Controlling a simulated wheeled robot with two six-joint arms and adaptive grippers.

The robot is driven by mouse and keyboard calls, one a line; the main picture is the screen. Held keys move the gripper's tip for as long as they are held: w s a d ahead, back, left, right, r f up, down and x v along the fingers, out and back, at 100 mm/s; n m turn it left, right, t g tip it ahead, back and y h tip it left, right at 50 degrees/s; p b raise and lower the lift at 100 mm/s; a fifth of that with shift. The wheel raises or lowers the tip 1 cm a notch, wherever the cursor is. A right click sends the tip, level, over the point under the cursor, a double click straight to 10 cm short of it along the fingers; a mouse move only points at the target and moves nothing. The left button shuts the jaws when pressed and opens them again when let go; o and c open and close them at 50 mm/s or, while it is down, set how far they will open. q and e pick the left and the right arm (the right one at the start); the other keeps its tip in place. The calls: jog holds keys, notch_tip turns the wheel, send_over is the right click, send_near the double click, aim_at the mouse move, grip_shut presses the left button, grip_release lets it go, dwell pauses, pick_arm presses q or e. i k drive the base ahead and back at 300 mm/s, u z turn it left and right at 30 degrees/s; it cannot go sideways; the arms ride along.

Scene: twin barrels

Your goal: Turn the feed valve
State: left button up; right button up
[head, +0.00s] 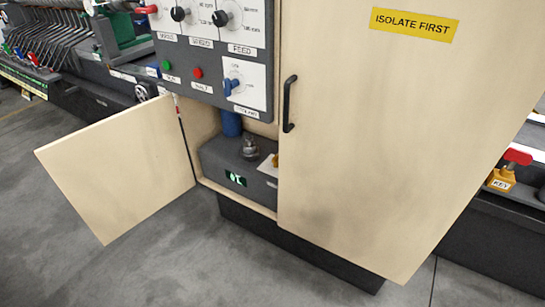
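No part labelled as a feed valve can be made out. A black knob (221,17) sits above a label reading FEED (242,50) on the dark control panel (213,93). Lower on the panel, a blue lever handle (231,86) is on a white plate; the label under it is too small to read surely. Below the panel, inside the open cabinet, a blue cylinder (231,123) and a metal fitting (249,147) stand by a dark box (228,161) with a green display. Neither gripper is in view.
A pale door (118,168) hangs open at left. A large pale door (390,130) with a black handle (289,104) and a yellow ISOLATE FIRST sign (414,25) covers the right side. A yellow padlock-like part (501,180) is far right. Grey floor (190,255) in front is clear.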

aim_at(275, 159)
jog(key=u, duration=0.65)
jog(key=i, duration=1.4)
jog(key=z, duration=2.3)
